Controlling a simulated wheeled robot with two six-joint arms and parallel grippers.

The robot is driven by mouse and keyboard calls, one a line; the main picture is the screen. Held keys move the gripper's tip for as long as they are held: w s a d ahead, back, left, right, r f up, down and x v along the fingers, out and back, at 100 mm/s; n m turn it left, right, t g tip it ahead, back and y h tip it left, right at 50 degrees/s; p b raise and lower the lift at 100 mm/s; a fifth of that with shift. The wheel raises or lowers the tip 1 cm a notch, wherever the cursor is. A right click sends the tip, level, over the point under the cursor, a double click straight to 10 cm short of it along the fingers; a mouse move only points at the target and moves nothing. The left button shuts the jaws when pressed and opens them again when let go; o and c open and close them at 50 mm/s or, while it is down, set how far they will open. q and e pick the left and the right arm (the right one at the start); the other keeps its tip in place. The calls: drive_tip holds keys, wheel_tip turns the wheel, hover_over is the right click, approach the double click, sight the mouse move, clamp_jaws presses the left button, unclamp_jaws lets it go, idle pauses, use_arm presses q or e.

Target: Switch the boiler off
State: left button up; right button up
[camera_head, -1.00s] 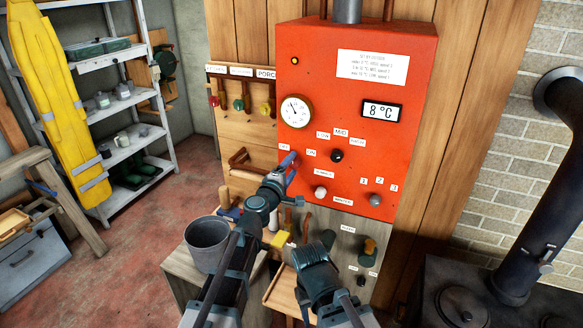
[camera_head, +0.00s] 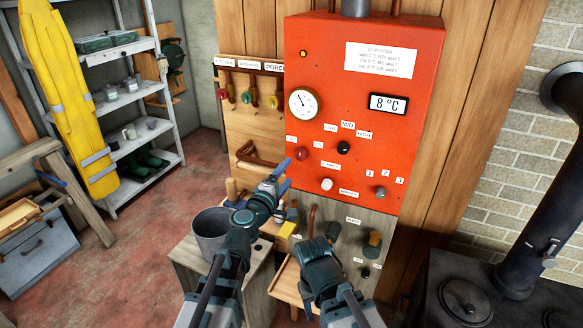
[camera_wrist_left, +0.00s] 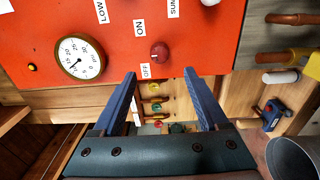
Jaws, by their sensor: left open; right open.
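The boiler (camera_head: 420,120) is an orange-red box on the wooden wall, with a round gauge (camera_head: 303,103) and a display reading 8°C (camera_head: 388,103). Its red knob (camera_head: 301,153) sits at the lower left, by small labels; in the left wrist view the red knob (camera_wrist_left: 159,52) is between ON and OFF labels. Which way the knob points I cannot tell. My left gripper (camera_head: 284,174) is open and empty, just below the knob and apart from it; its blue fingers (camera_wrist_left: 160,82) straddle the knob's line in the wrist view. My right gripper (camera_head: 332,232) is low, in front of the lower panel.
A black knob (camera_head: 343,147), a white knob (camera_head: 326,184) and a grey knob (camera_head: 380,192) are also on the boiler. Coloured valves (camera_head: 247,96) hang to its left. A bucket (camera_head: 211,232) stands below left. A dark stove (camera_head: 470,290) with a pipe is at right.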

use_arm(q)
drive_tip(key=v, duration=0.4)
drive_tip(key=shift+s, duration=0.1)
